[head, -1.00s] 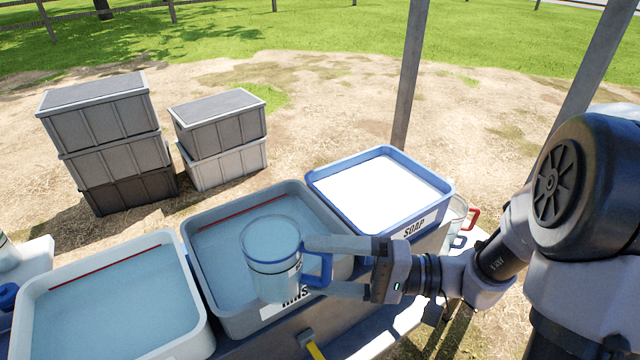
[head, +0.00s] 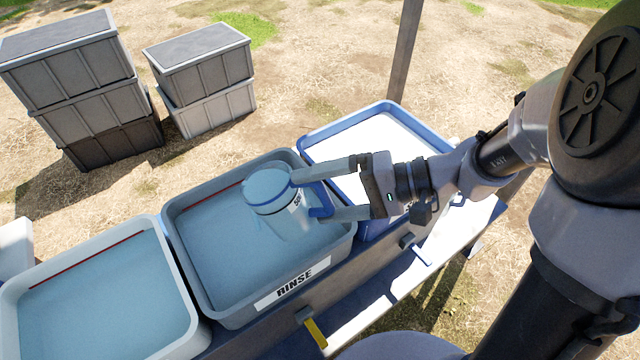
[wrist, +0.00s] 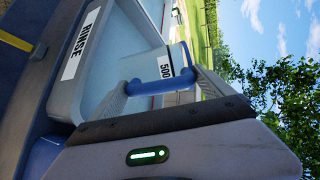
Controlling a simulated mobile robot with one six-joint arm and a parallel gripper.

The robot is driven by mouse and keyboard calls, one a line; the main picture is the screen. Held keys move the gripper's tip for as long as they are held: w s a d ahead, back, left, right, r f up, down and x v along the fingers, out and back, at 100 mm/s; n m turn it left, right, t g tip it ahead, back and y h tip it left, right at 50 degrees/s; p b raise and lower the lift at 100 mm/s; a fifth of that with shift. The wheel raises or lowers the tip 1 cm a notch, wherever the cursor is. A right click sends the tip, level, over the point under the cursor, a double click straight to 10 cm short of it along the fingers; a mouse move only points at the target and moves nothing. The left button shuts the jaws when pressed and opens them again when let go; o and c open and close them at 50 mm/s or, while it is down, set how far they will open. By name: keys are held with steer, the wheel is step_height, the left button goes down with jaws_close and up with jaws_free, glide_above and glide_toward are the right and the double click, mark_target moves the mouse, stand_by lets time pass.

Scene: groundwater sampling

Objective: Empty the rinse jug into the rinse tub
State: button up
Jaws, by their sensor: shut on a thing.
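The rinse jug (head: 284,212) is clear with a blue handle (head: 320,210) and a "500" mark. It is over the right part of the rinse tub, with its top leaning to the left in the head view. My gripper (head: 305,196) is shut on the jug's handle from the right. The jug (wrist: 176,58) and handle also show between the fingers in the wrist view. The rinse tub (head: 262,297) is grey, labelled RINSE, and holds bluish water with a red line on its far wall. I see no stream, and I cannot tell how much the jug holds.
A blue-rimmed soap tub (head: 330,131) stands right of the rinse tub, under my wrist. Another grey water tub (head: 165,232) stands on the left. A yellow-handled thing (head: 316,333) is at the bench front. Stacked grey crates (head: 80,90) stand on the ground behind.

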mark_target(289, 177)
steer(key=shift+d+r+h+p, duration=0.1)
steer(key=shift+r+h+p, duration=0.2)
steer(key=shift+p, duration=0.45)
steer(key=h+p, duration=0.2)
steer(key=p, duration=0.1)
steer(key=a+h+p, duration=0.1)
steer(key=h+p, duration=0.1)
steer(key=p, duration=0.2)
steer(key=shift+w+f+g, duration=0.15)
steer(key=shift+w+g, duration=0.05)
steer(key=shift+g, duration=0.2)
steer(key=h+p, duration=0.1)
steer(key=p, duration=0.2)
steer(key=a+r+h+p, duration=0.1)
steer(key=p, duration=0.2)
steer(key=shift+w+a+m, duration=0.15)
steer(key=shift+m, duration=0.15)
steer(key=p, duration=0.2)
steer(key=shift+a+r+g+h+p, duration=0.15)
steer(key=shift+g+h+p, duration=0.15)
steer(key=shift+w+a+r+p, duration=0.1)
steer(key=shift+a+p, duration=0.05)
steer(key=shift+p, duration=0.6)
steer(key=shift+h+p, duration=0.3)
steer(key=shift+p, duration=0.05)
